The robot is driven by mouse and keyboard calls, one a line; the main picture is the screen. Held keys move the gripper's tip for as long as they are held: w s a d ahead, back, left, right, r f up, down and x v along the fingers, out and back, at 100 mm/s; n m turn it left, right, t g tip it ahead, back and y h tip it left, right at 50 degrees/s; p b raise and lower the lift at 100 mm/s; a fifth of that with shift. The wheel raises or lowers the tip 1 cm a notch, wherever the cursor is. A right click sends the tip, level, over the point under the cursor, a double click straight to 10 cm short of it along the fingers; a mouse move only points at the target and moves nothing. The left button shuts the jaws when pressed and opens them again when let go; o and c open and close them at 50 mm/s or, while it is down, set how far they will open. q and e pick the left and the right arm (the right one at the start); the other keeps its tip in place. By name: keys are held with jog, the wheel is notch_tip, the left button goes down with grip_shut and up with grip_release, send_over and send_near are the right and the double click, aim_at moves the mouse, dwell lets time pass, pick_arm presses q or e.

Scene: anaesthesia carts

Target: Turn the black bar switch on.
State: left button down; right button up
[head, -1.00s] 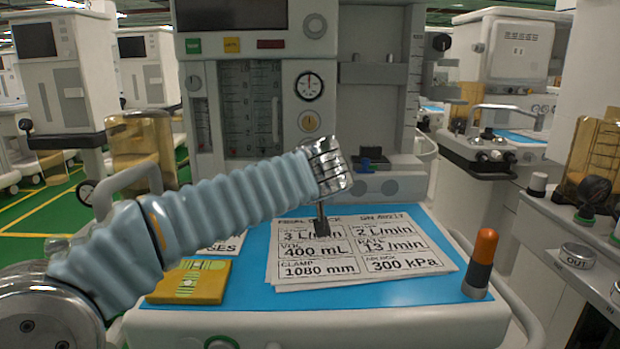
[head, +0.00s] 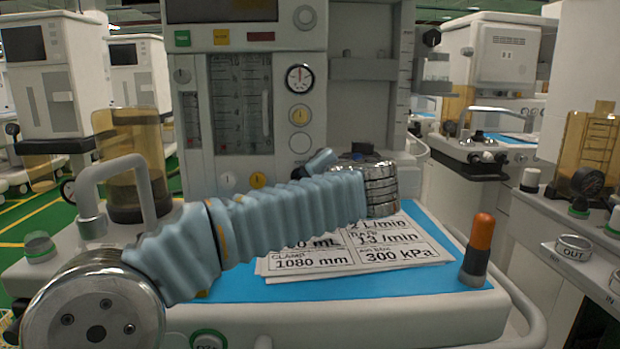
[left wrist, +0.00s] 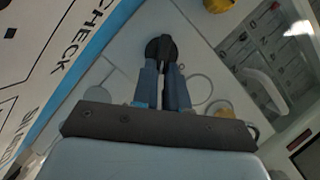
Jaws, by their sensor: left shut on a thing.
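The black bar switch (left wrist: 161,48) shows in the left wrist view as a round black knob with a raised bar, on the pale machine face. My left gripper (left wrist: 162,72) has its two blue fingers close together on either side of the bar, shut on it. In the head view my left arm crosses the worktop from the left. A blue part of the left gripper (head: 320,159) shows just above the sleeve, close to the machine's front. The switch is hidden in the head view. My right gripper is not in view.
Printed sheets (head: 400,252) lie on the blue worktop (head: 375,283), partly behind my arm. An orange-topped dark cylinder (head: 478,248) stands at the worktop's right edge. A bent grey rail (head: 95,180) and an amber canister (head: 135,165) stand at the left.

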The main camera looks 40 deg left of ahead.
pick_arm(q)
jog(key=m+y, duration=0.1)
jog(key=m, duration=0.1)
jog(key=f+m+y+b, duration=0.1)
jog(key=m, duration=0.1)
jog(key=shift+w+d+f, duration=0.15)
jog(key=shift+d+f, duration=0.05)
jog(key=shift+m, duration=0.3)
dwell(0.3)
jog(key=c, duration=1.2)
grip_release()
jog(key=shift+o, duration=0.2)
jog(key=v, duration=1.3)
jog(key=shift+d+f+b, duration=0.15)
jog(key=shift+d+b, duration=0.05)
jog(key=shift+b, duration=0.2)
jog(key=shift+d, duration=0.2)
